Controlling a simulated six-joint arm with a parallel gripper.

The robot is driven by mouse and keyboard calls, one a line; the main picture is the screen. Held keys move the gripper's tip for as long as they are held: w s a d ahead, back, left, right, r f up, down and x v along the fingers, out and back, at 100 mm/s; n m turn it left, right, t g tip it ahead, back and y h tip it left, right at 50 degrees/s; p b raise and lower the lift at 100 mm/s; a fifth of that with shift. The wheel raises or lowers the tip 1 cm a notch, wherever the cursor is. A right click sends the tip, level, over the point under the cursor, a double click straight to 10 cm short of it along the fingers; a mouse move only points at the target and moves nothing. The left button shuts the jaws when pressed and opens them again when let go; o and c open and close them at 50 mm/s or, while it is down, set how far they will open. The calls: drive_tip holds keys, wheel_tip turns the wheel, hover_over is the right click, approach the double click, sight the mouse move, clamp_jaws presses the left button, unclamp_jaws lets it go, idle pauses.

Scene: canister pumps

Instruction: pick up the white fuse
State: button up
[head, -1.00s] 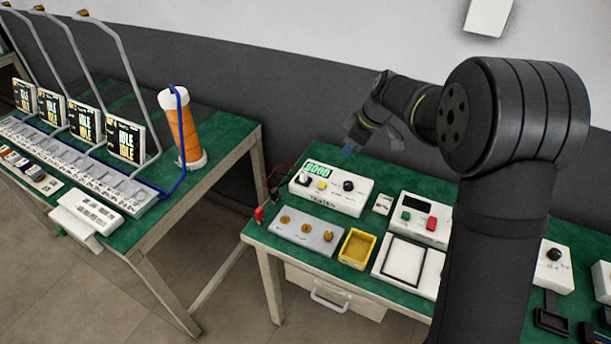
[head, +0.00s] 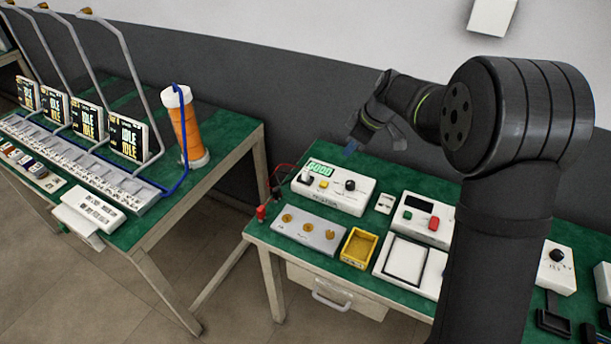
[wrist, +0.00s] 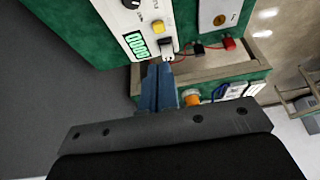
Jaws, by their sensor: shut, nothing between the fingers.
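My gripper (head: 350,148) is shut and empty, its blue fingertips above the back of the right bench near the meter box. In the wrist view, the blue fingers (wrist: 158,85) are together, pointing toward the meter box (wrist: 148,30) with its green display. I cannot make out a white fuse for certain. A small tray (head: 52,186) with several small coloured pieces lies at the front of the left bench, far from my gripper; the pieces are too small to tell apart.
The right bench (head: 262,234) holds the meter box (head: 330,194), a grey plate with brass discs (head: 306,236), a yellow tray (head: 358,246) and a box with red and green buttons (head: 424,216). The left bench has an orange canister (head: 184,130). A gap separates the benches.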

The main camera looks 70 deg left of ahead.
drive_tip(key=o, duration=0.8)
drive_tip(key=m+t+h, duration=0.3)
drive_tip(key=m, duration=1.5)
approach(306, 169)
wheel_tip(306, 169, down, 5)
drive_tip(key=shift+w+a, duration=0.1)
drive_tip(key=shift+w, duration=0.05)
drive_tip(key=shift+s+f, duration=0.1)
drive_tip(key=shift+f, duration=1.25)
drive_tip(key=shift+s+f, duration=0.15)
drive_tip(key=shift+f, duration=1.2)
